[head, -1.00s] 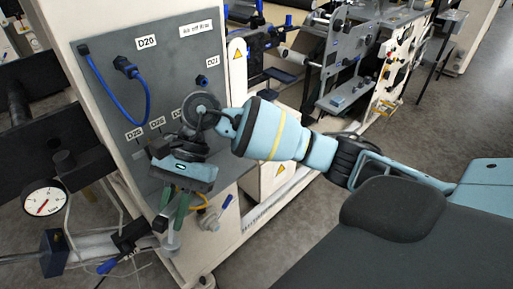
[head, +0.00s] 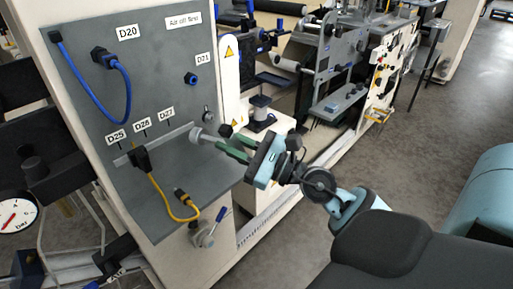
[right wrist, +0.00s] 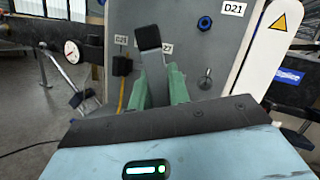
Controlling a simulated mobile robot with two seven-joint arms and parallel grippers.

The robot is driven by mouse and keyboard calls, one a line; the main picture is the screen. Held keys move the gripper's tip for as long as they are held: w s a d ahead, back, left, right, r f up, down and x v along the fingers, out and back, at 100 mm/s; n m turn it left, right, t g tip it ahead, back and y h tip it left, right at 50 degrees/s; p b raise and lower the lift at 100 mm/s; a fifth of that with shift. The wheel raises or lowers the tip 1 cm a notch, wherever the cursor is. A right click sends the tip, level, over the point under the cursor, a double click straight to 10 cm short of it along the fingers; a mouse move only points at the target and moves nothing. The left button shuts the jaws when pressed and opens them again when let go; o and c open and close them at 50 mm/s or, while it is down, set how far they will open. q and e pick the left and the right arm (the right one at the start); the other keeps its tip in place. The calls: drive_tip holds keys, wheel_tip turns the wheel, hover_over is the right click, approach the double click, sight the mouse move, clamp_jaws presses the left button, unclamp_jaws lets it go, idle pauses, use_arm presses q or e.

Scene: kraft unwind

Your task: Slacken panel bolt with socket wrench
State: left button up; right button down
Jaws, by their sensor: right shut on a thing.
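My right gripper (head: 226,142) has green fingers and is shut on a grey bar with a black end, which I take to be the socket wrench (right wrist: 148,40). The bar stands between the fingers in the right wrist view. In the head view the wrench's round grey end (head: 197,133) is by the right end of the panel's rail; I cannot tell whether it touches the panel. A grey metal bolt or knob (head: 208,114) is on the panel below label D21, just above the gripper; it also shows in the right wrist view (right wrist: 205,79). My left gripper is out of view.
The grey panel (head: 70,80) carries a blue cable (head: 127,92) and a black plug with a yellow cable (head: 160,195). A valve with a blue lever (head: 206,234) is below. A gauge (head: 17,214) is at left. Machinery stands behind; grey floor is open at right.

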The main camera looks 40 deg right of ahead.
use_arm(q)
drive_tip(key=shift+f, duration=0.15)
use_arm(e)
drive_tip(key=s+d+f+m+t+h, duration=0.1)
drive_tip(key=d+f+m+t+h, duration=0.1)
drive_tip(key=d+h, duration=0.2)
drive_tip(key=shift+s+d+f+t, duration=0.25)
drive_tip(key=shift+d+t, duration=0.15)
drive_tip(key=shift+d, duration=0.65)
drive_tip(key=shift+w, duration=0.15)
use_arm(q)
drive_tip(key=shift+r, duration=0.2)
use_arm(e)
drive_tip(key=shift+w+a, duration=0.15)
drive_tip(key=shift+w, duration=1)
drive_tip(key=shift+w+a, duration=0.1)
drive_tip(key=shift+w, duration=1.05)
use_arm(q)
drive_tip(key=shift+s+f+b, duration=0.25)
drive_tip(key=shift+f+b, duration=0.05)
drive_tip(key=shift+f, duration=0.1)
use_arm(e)
drive_tip(key=shift+w, duration=0.85)
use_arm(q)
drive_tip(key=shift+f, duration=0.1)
